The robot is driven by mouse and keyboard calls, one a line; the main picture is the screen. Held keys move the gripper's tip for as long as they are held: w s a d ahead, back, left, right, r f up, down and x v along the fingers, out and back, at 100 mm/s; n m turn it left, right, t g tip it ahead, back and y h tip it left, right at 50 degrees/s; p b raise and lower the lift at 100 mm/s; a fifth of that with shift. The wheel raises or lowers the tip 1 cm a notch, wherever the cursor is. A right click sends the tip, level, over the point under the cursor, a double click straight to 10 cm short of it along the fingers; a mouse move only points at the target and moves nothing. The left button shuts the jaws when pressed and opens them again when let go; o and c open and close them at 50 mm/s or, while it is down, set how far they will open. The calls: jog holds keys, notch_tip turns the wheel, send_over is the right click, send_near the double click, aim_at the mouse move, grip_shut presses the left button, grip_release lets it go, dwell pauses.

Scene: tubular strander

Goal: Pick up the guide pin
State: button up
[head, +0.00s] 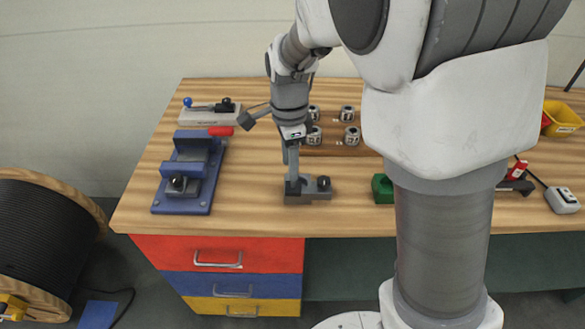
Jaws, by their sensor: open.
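My gripper (291,162) points straight down over the front left part of the table. It is open, and its fingers are narrow and partly merged with the grey parts below. Directly under it is a dark grey fixture block (314,196) with a black knob (323,183) on its right side. An upright grey part (293,186) rises at the block's left, at or just below my fingertips. I cannot tell the guide pin apart here; it may be hidden by the fingers or too small to see. Contact cannot be told.
A blue vise-like fixture (205,150) stands to the left, with a red-handled tool (220,131) near it. A green block (383,187) is to the right, partly behind my arm. Bare wood lies around the grey block.

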aim_at(293, 187)
jog(key=shift+w+d+f+b, duration=0.1)
jog(key=shift+w+f+b, duration=0.05)
jog(key=shift+f, duration=0.85)
jog(key=shift+w+d+f+b, duration=0.1)
jog(key=shift+w+d+f, duration=0.05)
jog(key=shift+f, duration=0.85)
jog(key=shift+w+d+f+b, duration=0.1)
jog(key=shift+w+f+b, duration=0.05)
jog(key=shift+f, duration=0.85)
grip_shut()
